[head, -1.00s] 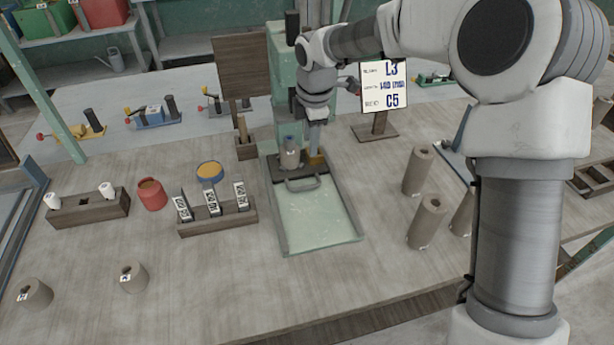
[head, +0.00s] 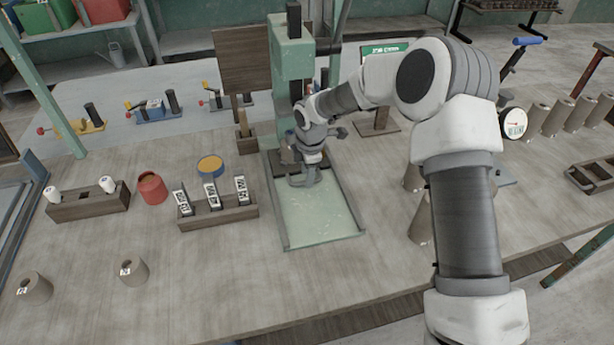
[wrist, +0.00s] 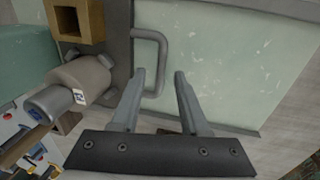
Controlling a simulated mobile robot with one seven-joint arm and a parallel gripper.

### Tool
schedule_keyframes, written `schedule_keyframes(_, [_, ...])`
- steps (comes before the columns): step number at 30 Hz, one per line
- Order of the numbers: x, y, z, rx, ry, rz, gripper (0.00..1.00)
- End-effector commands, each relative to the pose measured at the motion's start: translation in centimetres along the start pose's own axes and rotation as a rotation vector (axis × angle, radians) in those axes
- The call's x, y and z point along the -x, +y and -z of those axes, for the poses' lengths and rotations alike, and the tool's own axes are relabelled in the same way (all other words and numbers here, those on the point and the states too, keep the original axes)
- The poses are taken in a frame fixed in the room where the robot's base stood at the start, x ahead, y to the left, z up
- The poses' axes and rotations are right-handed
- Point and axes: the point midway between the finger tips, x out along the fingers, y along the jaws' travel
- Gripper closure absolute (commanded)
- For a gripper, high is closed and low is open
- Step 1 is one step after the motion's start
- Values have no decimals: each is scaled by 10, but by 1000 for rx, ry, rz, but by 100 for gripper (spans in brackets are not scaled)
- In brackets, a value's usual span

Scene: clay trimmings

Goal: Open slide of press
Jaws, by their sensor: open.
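The press (head: 292,85) is a green upright column at the back of the table, with a long pale green tray (head: 318,238) in front of it. The slide is a dark plate (wrist: 118,60) with a grey U-shaped handle (wrist: 163,60) facing the tray. My gripper (head: 304,182) is low over the handle and hides most of the slide in the head view. In the wrist view my gripper (wrist: 159,76) is open, and the handle bar appears between its fingertips, not gripped.
Left of the tray are a wooden rack with labelled blocks (head: 218,218), a red pot (head: 152,188) and a yellow-topped dish (head: 210,167). A sign (head: 385,68) stands behind.

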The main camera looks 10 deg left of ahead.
Motion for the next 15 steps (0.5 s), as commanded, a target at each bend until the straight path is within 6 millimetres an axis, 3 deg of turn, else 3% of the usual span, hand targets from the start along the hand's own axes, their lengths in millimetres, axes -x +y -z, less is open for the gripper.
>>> schedule_keyframes(4, [-11,0,0,1,0,0,55])
schedule_keyframes(13, [-13,0,0,1,0,0,55])
schedule_keyframes(15, [-13,0,0,1,0,0,66])
